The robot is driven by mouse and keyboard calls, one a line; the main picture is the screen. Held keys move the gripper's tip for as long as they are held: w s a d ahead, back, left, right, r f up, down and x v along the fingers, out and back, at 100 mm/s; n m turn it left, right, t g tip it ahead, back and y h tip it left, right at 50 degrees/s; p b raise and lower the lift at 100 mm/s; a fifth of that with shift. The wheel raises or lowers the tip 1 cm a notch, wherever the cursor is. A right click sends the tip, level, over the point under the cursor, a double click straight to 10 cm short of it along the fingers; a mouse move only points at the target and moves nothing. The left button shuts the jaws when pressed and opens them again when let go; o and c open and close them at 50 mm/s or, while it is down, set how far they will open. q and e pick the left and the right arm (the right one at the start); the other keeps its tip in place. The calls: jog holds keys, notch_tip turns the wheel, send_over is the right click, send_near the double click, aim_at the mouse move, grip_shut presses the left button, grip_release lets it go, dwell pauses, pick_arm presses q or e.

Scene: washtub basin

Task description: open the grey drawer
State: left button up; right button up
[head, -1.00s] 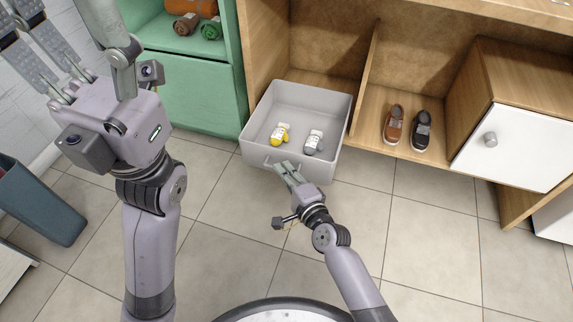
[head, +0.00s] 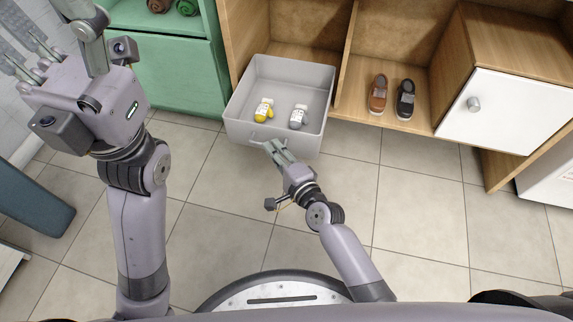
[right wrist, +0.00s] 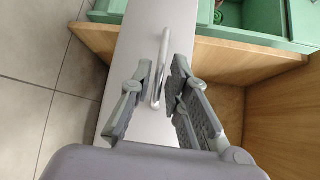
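The grey drawer (head: 236,131) stands pulled out of the wooden shelf unit, its open top showing a yellow-and-white item (head: 263,111) and a grey-and-white item (head: 298,116) inside. Its handle (right wrist: 160,68) is on the front face. My right gripper (head: 267,146) is at the drawer front. In the right wrist view, its fingers (right wrist: 158,88) are apart on either side of the handle, with gaps showing. My left gripper (head: 50,45) is raised at the upper left, far from the drawer, its fingers spread and empty; its fingertips are partly cut off.
A green cabinet (head: 170,75) stands left of the drawer. Brown and black shoes (head: 378,95) sit in the compartment to the right. A white door (head: 500,115) is farther right. A blue-grey bin (head: 30,200) stands at left. The tiled floor before the drawer is clear.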

jog(key=v, duration=1)
jog(key=shift+s, duration=0.2)
